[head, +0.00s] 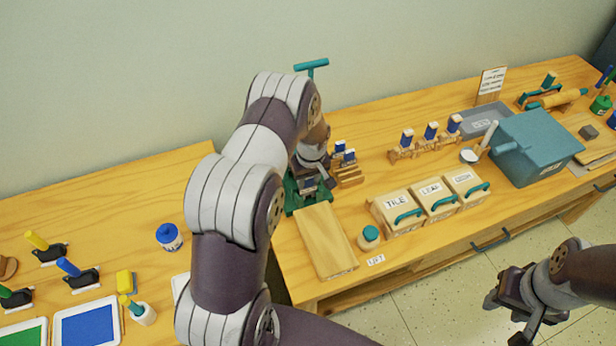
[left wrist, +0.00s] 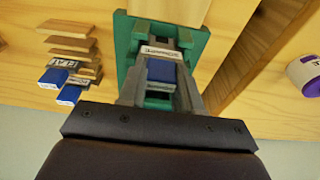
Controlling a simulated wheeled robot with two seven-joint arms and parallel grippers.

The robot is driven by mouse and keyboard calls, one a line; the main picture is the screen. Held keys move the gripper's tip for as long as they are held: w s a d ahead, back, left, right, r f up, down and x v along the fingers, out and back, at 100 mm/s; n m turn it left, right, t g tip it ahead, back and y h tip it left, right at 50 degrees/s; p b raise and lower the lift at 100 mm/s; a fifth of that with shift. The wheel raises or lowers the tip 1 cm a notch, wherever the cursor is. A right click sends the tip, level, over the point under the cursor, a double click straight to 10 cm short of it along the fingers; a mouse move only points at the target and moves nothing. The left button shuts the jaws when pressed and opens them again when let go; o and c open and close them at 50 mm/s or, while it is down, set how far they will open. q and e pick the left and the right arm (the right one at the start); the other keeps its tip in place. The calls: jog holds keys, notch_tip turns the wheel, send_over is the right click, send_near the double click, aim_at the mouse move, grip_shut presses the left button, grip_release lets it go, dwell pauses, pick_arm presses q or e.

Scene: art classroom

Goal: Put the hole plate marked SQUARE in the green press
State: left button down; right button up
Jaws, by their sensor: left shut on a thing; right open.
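My left gripper (head: 312,178) is at the green press (head: 291,201), which has a teal T-handle (head: 311,65) above it. In the left wrist view, the gripper is shut on a hole plate with a blue end (left wrist: 161,72) and a white label (left wrist: 160,51). The label's word is too small to read surely. The plate is over or in the green press frame (left wrist: 126,44); I cannot tell whether it is seated. My arm hides part of the press in the head view. My right gripper (head: 522,302) is open and empty over the floor at the lower right.
A stepped wooden rack (head: 350,178) with other blue-ended plates (left wrist: 70,93) stands close beside the press. A wooden board (head: 326,241) lies in front. Lidded boxes (head: 398,212), a stamp rack (head: 426,149) and a teal bin (head: 533,147) stand to the right.

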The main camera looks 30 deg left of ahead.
pick_arm(q)
jog(key=shift+r, duration=0.1)
jog(key=c, duration=0.7)
grip_release()
jog(key=shift+r, duration=0.1)
notch_tip(320, 180, up, 8)
jog(key=p, duration=0.5)
